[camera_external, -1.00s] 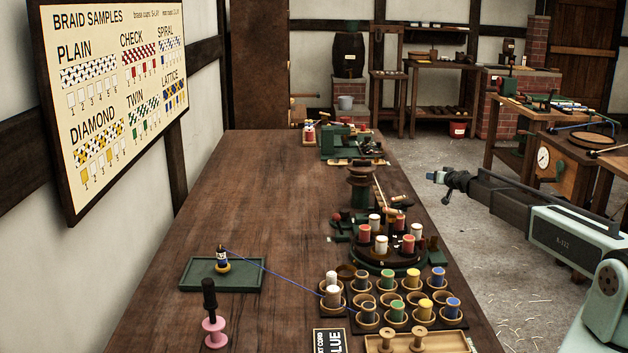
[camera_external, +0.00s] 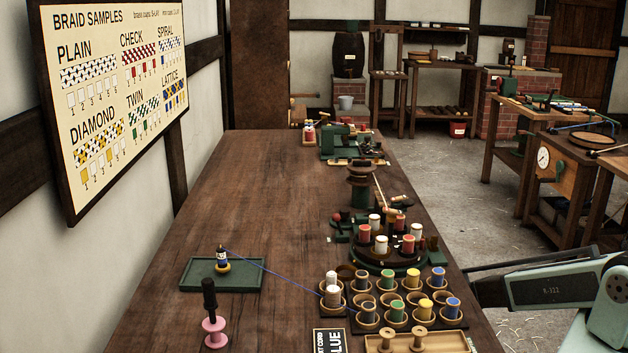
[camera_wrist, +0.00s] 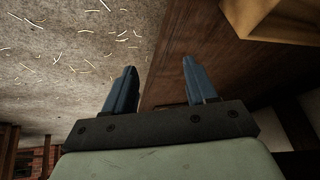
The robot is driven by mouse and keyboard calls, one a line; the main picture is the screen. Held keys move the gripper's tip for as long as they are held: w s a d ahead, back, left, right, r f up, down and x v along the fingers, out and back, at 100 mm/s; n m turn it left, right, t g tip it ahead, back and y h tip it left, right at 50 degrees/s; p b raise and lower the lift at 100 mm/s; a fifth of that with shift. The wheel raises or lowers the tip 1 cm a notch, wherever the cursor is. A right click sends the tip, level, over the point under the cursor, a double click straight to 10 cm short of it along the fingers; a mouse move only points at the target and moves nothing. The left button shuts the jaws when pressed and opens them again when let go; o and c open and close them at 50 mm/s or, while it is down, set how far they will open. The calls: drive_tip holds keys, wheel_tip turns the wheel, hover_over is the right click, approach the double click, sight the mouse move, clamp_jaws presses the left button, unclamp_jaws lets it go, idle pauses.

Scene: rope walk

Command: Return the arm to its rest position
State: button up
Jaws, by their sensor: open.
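My gripper (camera_wrist: 155,90) shows in the wrist view with its two blue fingers apart and nothing between them. Behind the fingers are the grey floor (camera_wrist: 60,60) with pale shavings and the dark side of the wooden bench. In the external view my arm is folded low at the right edge, beside the bench's right side. The gripper itself is hidden or out of frame there.
The long bench (camera_external: 230,180) holds a tray of spools in cups (camera_external: 393,310), a round braiding stand with bobbins (camera_external: 385,255), and a green tray (camera_external: 222,287) with a blue-corded spool. A blue cord (camera_external: 275,270) runs across to the cups. A pink spool (camera_external: 215,332) stands front left. The bench's left half is mostly clear.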

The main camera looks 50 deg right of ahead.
drive_tip(key=s+a+f+n+g+y, duration=0.2)
drive_tip(key=s+a+f+g, duration=0.15)
drive_tip(key=s+a, duration=0.85)
drive_tip(key=s+a+r+g, duration=0.1)
drive_tip(key=s+a, duration=0.3)
drive_tip(key=s, duration=0.5)
drive_tip(key=s+a+r+n+g, duration=0.1)
drive_tip(key=s+a+r+g, duration=0.1)
drive_tip(key=s, duration=0.7)
drive_tip(key=s+a+r+n+g, duration=0.1)
drive_tip(key=s+a+r+g, duration=0.1)
drive_tip(key=s+a+g, duration=0.3)
drive_tip(key=s, duration=0.4)
drive_tip(key=shift+a+h, duration=0.35)
drive_tip(key=shift+h, duration=0.05)
drive_tip(key=shift+g, duration=0.25)
